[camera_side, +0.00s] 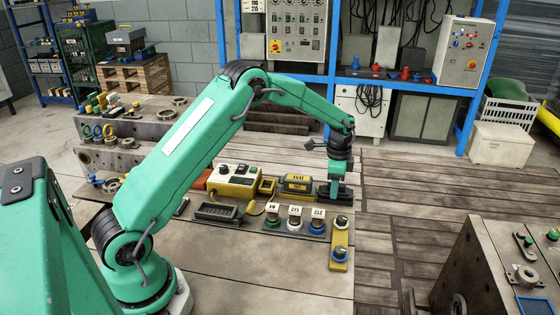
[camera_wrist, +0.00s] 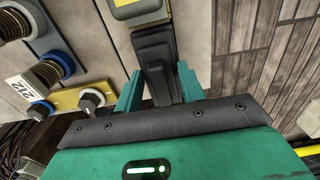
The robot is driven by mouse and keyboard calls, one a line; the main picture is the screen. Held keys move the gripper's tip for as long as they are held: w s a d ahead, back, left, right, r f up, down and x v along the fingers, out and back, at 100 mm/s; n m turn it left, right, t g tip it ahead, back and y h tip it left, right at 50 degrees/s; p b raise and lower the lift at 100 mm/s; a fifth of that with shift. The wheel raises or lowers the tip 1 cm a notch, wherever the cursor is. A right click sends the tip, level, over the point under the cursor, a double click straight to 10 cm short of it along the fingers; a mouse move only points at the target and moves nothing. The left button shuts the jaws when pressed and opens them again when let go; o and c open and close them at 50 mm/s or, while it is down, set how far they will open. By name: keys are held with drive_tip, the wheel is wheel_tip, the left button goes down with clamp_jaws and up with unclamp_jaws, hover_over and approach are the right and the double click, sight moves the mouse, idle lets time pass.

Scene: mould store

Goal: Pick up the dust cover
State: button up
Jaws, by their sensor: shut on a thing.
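My gripper (camera_side: 335,181) points down at the right end of the bench. In the wrist view its two green fingers (camera_wrist: 158,90) stand on either side of a long black piece, which I take to be the dust cover (camera_wrist: 153,50). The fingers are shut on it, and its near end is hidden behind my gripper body. In the side view the dust cover (camera_side: 346,193) is a low dark shape under the fingertips, partly hidden by them. I cannot tell whether it touches the bench top.
A yellow-and-black box (camera_side: 297,184) lies close left of the dust cover. A control box (camera_side: 233,181) stands further left. Slatted floor (camera_side: 400,220) lies to the right.

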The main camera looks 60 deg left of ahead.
drive_tip(key=shift+r, duration=0.5)
wheel_tip(320, 180, up, 2)
drive_tip(key=shift+r, duration=0.2)
drive_tip(key=s+d+r, duration=0.4)
drive_tip(key=d+r, duration=0.3)
drive_tip(key=d, duration=0.3)
drive_tip(key=shift+s+d, duration=0.35)
drive_tip(key=shift+s, duration=0.05)
drive_tip(key=shift+a, duration=0.15)
drive_tip(key=s+a, duration=1.1)
drive_tip(key=a, duration=0.5)
drive_tip(key=s+a+f, duration=0.1)
drive_tip(key=s+a, duration=0.2)
drive_tip(key=s, duration=0.5)
drive_tip(key=s+a+f, duration=0.1)
drive_tip(key=s+a, duration=0.3)
drive_tip(key=s, duration=0.5)
drive_tip(key=shift+a+f, duration=0.15)
drive_tip(key=shift+f, duration=0.2)
